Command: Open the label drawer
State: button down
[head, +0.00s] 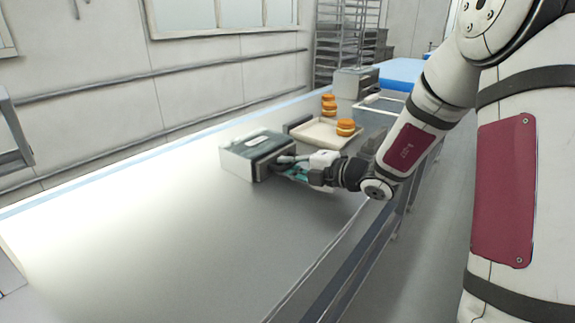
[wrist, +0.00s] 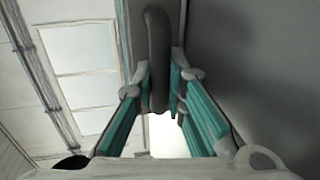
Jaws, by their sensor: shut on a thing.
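The label drawer unit (head: 250,152) is a small pale grey box with a darker front, standing on the steel counter. My gripper (head: 284,166) is at its front, on the right side of the box in the head view. In the wrist view, a dark rounded handle bar (wrist: 157,35) runs between the teal-padded fingers of my gripper (wrist: 160,84), which are shut on it. My gripper covers part of the drawer front in the head view, so I cannot tell whether the drawer stands out from the box.
A pale tray (head: 318,138) behind the drawer unit holds an orange-brown filled round (head: 346,128); more rounds (head: 329,103) are stacked beyond it. A grey box (head: 354,82) and a blue surface (head: 401,72) are farther back. The counter (head: 190,235) in front is clear.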

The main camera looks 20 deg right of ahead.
aim_at(344, 201)
jog(key=f+p+v, duration=0.1)
jog(key=p+v, duration=0.1)
jog(key=v, duration=0.3)
jog(key=f+p+v, duration=0.1)
jog(key=p+v, duration=0.2)
jog(key=v, duration=0.2)
jog(key=f+p+v, duration=0.1)
jog(key=p+v, duration=0.2)
jog(key=v, duration=0.2)
jog(key=shift+s+d, duration=0.3)
jog(key=shift+s, duration=0.3)
jog(key=c, duration=1.9)
grip_release()
jog(key=v, duration=1.2)
